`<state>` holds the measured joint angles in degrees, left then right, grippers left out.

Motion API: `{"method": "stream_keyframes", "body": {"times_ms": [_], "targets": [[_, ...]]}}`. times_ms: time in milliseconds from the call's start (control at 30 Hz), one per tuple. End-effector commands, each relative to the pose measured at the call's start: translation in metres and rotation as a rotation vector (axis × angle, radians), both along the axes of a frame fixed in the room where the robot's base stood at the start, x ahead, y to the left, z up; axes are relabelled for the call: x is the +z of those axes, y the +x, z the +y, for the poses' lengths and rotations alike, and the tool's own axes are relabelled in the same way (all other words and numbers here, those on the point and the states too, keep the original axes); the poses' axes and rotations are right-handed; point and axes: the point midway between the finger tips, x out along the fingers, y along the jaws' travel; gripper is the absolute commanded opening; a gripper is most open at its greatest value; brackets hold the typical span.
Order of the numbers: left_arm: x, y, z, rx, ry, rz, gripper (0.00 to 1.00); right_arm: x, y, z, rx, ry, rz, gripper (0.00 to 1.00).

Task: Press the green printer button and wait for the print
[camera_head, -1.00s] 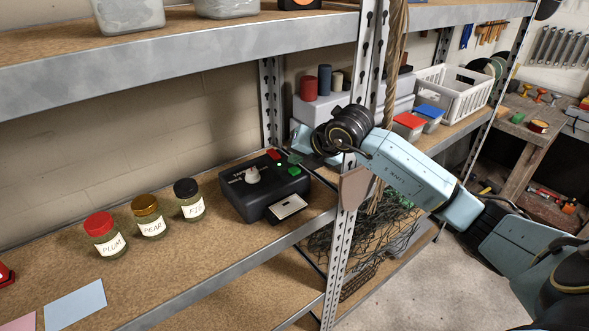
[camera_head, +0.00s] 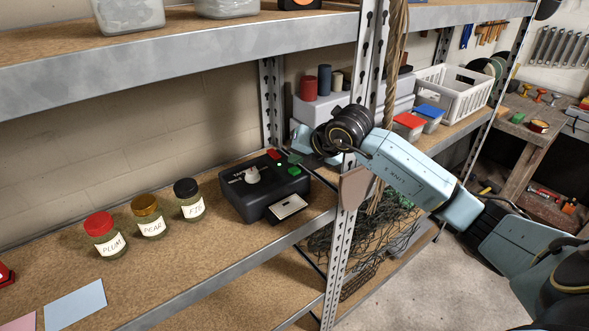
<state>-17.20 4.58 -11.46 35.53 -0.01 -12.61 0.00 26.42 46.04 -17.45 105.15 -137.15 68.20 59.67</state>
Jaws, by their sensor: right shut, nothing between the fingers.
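The black printer (camera_head: 240,199) stands on the middle shelf near the metal post. Its top carries a white knob (camera_head: 252,175), a red button (camera_head: 273,154) and a green button (camera_head: 294,171). A white label or print (camera_head: 287,207) with a dark border lies in the tray at its front. My right gripper (camera_head: 291,160) is shut and empty. Its fingertips are just above the back right of the printer top, close to the green button; I cannot tell whether they touch it. My left gripper is not in view.
Jars marked PLUM (camera_head: 105,238), PEAR (camera_head: 149,219) and FIG (camera_head: 189,201) stand left of the printer. A blue sheet (camera_head: 75,305) lies at the front left. The perforated post (camera_head: 345,225) stands close to my right arm. The upper shelf (camera_head: 180,55) hangs overhead.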

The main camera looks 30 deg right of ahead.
Motion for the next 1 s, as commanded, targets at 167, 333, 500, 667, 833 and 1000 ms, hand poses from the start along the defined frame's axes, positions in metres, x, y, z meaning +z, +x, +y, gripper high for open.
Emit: {"method": "stream_keyframes", "body": {"times_ms": [167,333,500,667,833,1000], "targets": [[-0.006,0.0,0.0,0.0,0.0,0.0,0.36,-0.006,0.0,0.0,0.0,0.0,0.0,0.0],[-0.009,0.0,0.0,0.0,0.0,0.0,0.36,-0.009,0.0,0.0,0.0,0.0,0.0,0.0],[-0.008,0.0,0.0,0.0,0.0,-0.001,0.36,-0.008,0.0,0.0,0.0,0.0,0.0,0.0],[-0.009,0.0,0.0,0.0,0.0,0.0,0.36,-0.009,0.0,0.0,0.0,0.0,0.0,0.0],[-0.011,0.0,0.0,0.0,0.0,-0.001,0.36,-0.011,0.0,0.0,0.0,0.0,0.0,0.0],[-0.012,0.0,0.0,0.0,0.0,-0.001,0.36,-0.013,0.0,0.0,0.0,0.0,0.0,0.0]]}}
